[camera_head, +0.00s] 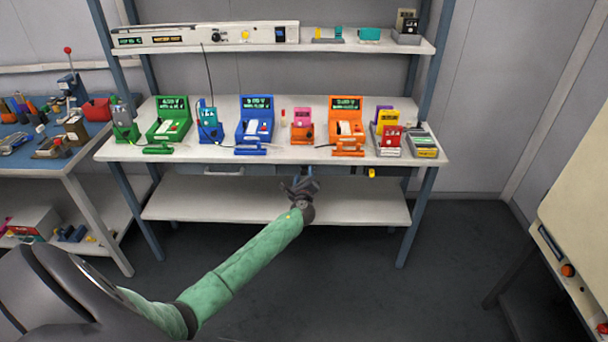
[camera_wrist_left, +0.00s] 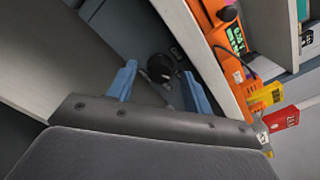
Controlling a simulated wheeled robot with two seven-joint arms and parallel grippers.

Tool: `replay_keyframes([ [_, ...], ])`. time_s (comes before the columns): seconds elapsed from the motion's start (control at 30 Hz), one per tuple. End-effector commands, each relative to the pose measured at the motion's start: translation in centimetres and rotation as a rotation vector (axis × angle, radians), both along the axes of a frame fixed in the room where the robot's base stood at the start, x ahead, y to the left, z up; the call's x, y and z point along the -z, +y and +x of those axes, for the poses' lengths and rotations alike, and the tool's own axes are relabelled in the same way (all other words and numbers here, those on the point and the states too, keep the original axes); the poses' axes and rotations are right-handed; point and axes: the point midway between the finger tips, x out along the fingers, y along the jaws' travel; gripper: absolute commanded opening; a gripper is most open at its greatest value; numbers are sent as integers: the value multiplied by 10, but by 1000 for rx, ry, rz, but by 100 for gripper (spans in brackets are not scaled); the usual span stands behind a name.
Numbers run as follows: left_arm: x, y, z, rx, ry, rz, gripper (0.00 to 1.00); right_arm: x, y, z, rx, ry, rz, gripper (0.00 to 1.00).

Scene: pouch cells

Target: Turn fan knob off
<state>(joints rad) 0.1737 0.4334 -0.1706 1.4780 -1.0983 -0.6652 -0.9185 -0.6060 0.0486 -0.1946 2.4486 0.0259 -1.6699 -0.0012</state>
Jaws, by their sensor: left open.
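A long white unit (camera_head: 200,38) with small displays lies on the upper shelf. It carries a dark round knob (camera_head: 216,37) and a yellow part (camera_head: 245,35); I cannot tell which is the fan knob or how it is turned. My left gripper (camera_head: 300,178) is in front of the bench, below its front edge and well below the white unit. In the left wrist view its two blue fingers (camera_wrist_left: 158,68) are spread with nothing held between them. A dark round part (camera_wrist_left: 160,67) shows beyond them, unclear. My right gripper is out of view.
The bench (camera_head: 220,153) holds several coloured testers, among them a green one (camera_head: 170,120), a blue one (camera_head: 255,119) and an orange one (camera_head: 346,125). A lower shelf (camera_head: 350,207) is bare. A blue-topped table (camera_head: 20,160) stands left; a pale cabinet (camera_head: 575,190) stands right.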

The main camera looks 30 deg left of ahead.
Motion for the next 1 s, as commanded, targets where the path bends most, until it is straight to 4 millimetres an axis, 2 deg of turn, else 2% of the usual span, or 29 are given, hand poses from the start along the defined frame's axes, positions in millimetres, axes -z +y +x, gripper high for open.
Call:
replay_keyframes([
  [0.4, 0, 5, 8, 1, 0, -2, 51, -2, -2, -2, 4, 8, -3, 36],
  [0.43, 0, 5, 8, 1, 0, -2, 49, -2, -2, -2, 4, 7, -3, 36],
  [0.6, 0, 5, 8, 1, 0, -2, 15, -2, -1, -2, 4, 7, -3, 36],
  [0.67, 0, 5, 8, 1, 0, -2, 6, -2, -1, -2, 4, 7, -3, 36],
  [1.0, 3, 5, 7, 0, -25, -41, 6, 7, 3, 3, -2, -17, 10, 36],
])
